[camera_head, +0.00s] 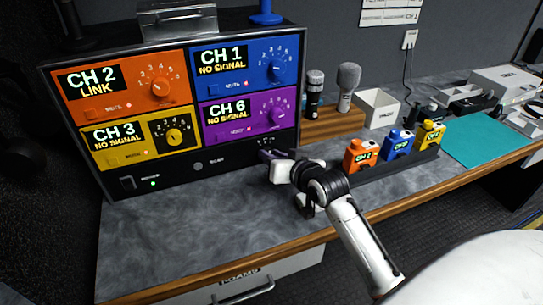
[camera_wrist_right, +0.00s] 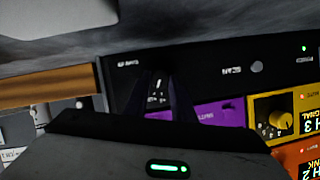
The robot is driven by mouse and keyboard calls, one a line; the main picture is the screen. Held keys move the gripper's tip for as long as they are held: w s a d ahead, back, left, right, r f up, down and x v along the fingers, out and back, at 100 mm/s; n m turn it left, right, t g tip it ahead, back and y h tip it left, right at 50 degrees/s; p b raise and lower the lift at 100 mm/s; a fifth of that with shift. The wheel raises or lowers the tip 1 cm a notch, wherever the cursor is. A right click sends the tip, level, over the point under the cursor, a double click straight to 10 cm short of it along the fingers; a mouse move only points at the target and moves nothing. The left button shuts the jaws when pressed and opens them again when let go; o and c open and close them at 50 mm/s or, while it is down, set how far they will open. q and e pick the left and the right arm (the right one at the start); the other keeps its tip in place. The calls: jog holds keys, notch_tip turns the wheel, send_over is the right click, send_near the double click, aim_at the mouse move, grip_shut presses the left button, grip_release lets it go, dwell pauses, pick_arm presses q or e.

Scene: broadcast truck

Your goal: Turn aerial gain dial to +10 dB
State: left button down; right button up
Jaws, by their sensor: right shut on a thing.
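The receiver rack (camera_head: 120,190) stands at the back left with four coloured channel modules. A small black dial with white marks (camera_wrist_right: 157,88), apparently the aerial gain dial, is on its lower black panel. It shows upside down in the wrist view; its exact setting is too small to read. In the head view my right gripper (camera_head: 272,155) is at the lower right of the panel and hides the dial. Its dark fingers (camera_wrist_right: 158,98) in the wrist view stand on either side of the dial and are shut on it. My left gripper is not in view.
A wooden stand with two microphones (camera_head: 348,85) is right of the rack. A rack of orange, blue and yellow packs (camera_head: 395,150) sits right of my right arm. The grey counter (camera_head: 190,220) in front of the rack is clear.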

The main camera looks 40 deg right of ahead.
dwell(0.3)
jog(key=o, duration=1.1)
jog(key=shift+c, duration=0.2)
jog(key=d+v, duration=0.1)
jog(key=v, duration=0.9)
jog(key=shift+s+a, duration=0.2)
jog(key=shift+a, duration=0.2)
